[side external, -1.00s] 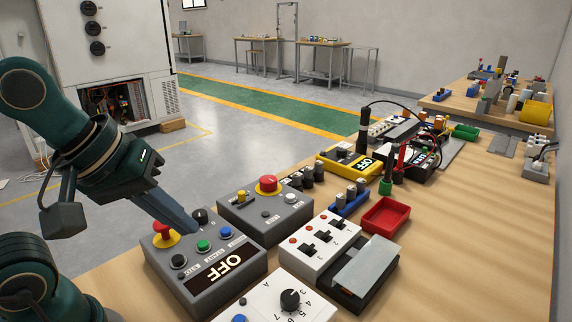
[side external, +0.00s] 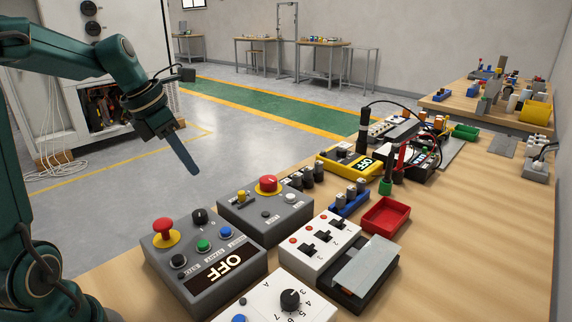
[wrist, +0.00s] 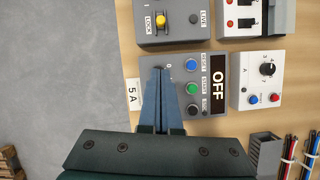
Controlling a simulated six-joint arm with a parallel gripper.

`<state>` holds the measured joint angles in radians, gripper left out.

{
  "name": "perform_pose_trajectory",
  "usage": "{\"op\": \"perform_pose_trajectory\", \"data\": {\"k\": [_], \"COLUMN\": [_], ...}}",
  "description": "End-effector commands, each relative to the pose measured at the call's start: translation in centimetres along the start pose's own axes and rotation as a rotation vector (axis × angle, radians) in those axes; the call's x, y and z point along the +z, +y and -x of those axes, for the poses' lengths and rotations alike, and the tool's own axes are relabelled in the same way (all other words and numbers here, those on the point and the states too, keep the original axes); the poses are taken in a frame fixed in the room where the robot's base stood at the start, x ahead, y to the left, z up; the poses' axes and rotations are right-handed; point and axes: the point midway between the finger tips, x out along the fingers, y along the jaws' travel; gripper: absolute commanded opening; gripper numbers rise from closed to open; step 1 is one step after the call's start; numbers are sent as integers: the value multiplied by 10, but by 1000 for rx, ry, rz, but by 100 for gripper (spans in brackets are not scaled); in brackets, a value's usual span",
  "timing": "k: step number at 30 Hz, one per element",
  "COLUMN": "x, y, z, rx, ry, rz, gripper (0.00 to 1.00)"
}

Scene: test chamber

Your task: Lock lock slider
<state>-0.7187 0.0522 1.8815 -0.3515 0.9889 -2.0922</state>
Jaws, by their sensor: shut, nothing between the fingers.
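The lock slider (side external: 241,196) is a small yellow knob on top of a grey box (side external: 231,220), on the side nearer the table's left edge. In the wrist view the yellow slider (wrist: 160,19) sits at the top, beside a "LOCK" label. My gripper (side external: 195,172) is shut and empty, raised above and apart from the boxes. In the wrist view its fingertips (wrist: 162,69) overlap the upper part of the OFF box, below the slider in the picture. They hide part of that box, including its red button.
The grey OFF box (side external: 203,292) stands in front, with a red mushroom button (side external: 165,231). A red emergency button (side external: 267,183) stands close to the slider. A white switch box (side external: 317,250) and a red tray (side external: 385,215) are to the right. Open floor lies to the left.

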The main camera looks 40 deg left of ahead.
Motion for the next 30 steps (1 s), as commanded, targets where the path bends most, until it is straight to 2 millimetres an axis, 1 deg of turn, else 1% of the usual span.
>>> {"op": "perform_pose_trajectory", "data": {"k": [3, 12, 16, 20, 30], "x": [-3, -3, -3, -4, -4], "y": [4, 3, 2, 2, 1], "z": [0, -1, -10, -29, -100], "rx": [2, 2, -1, -3, -4], "ry": [4, 4, 6, 8, 9], "rz": [14, 10, 9, 9, 9], "gripper": [0, 0, 0, 0, 0]}}
